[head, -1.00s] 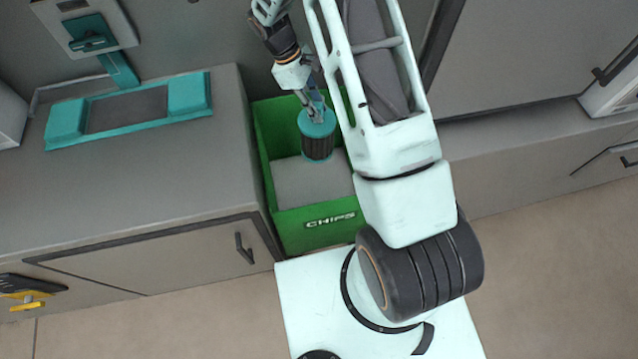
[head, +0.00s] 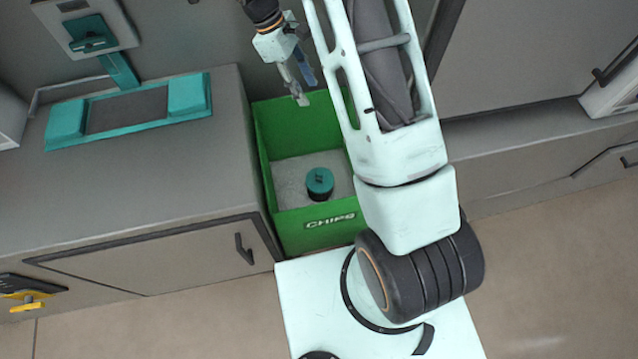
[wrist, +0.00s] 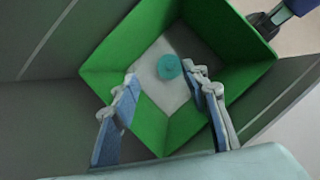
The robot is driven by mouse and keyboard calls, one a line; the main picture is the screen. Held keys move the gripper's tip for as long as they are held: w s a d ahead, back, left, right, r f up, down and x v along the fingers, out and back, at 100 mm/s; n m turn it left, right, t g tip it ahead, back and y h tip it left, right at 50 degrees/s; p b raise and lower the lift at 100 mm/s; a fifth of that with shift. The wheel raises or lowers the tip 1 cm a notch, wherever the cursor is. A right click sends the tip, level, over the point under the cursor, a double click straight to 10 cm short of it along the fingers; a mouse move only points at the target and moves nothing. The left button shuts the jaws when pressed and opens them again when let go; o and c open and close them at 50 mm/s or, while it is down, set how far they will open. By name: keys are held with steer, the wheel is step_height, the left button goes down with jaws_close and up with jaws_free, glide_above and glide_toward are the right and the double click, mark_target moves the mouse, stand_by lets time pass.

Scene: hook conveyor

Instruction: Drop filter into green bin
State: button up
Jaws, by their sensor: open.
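The filter (head: 319,184) is a dark cylinder with a teal cap. It stands upright on the grey floor of the green bin (head: 290,226), near the wall marked "CHIPS". In the wrist view the filter (wrist: 169,67) shows as a teal round top inside the green bin (wrist: 122,62). My gripper (head: 304,92) is above the far edge of the bin, apart from the filter, and is open and empty. In the wrist view its two blue-grey fingers (wrist: 163,83) are spread with a gap between them.
A grey counter (head: 150,190) with a teal-framed device (head: 128,109) is left of the bin. Grey cabinets (head: 540,55) stand to the right. My arm covers part of the bin's right side.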

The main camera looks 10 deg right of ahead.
steer(key=shift+v, duration=1.95)
